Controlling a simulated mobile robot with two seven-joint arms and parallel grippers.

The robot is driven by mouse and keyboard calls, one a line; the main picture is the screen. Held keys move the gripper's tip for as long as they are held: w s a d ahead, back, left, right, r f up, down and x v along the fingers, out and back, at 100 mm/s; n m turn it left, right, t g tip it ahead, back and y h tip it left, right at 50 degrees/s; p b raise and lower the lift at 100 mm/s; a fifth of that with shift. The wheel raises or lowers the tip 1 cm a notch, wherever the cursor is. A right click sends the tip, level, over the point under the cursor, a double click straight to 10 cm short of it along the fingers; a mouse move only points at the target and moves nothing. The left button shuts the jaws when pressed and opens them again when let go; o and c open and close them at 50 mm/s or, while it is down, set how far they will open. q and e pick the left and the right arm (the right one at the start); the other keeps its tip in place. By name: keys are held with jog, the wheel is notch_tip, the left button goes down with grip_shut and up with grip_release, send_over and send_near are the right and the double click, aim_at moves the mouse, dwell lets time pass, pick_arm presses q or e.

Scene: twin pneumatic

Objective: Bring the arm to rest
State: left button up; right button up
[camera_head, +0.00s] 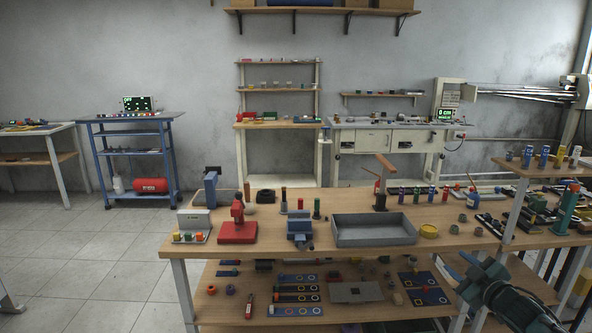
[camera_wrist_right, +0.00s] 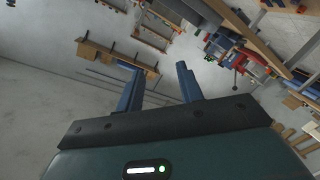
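My right gripper (camera_head: 460,266) is at the lower right of the head view, beside the right end of the wooden workbench (camera_head: 340,243). Its arm reaches in from the bottom right corner. In the right wrist view its two blue fingers (camera_wrist_right: 160,72) stand apart with nothing between them, so it is open and empty. My left arm and left gripper do not show in either view.
The bench holds a grey tray (camera_head: 374,231), a red press (camera_head: 237,226), a blue vise (camera_head: 299,229) and several small coloured cylinders. A raised side shelf (camera_head: 540,170) stands at right, close to my right arm. The tiled floor (camera_head: 90,260) at left is mostly clear.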

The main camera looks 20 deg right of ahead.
jog(key=s+a+f+n+g+y, duration=0.2)
jog(key=s+a+f+g, duration=0.2)
jog(key=s+a+f, duration=0.65)
jog(key=s+a+f+n+g+y, duration=0.2)
jog(key=s+a+f+n+g, duration=0.15)
jog(key=s+a+f, duration=0.7)
jog(key=s+a+r+m+t+y, duration=0.1)
jog(key=a+m, duration=0.8)
jog(key=a, duration=1.2)
jog(key=shift+s+a+m, duration=0.3)
jog(key=shift+s+m, duration=0.05)
jog(key=shift+s, duration=0.25)
jog(key=shift+r, duration=0.1)
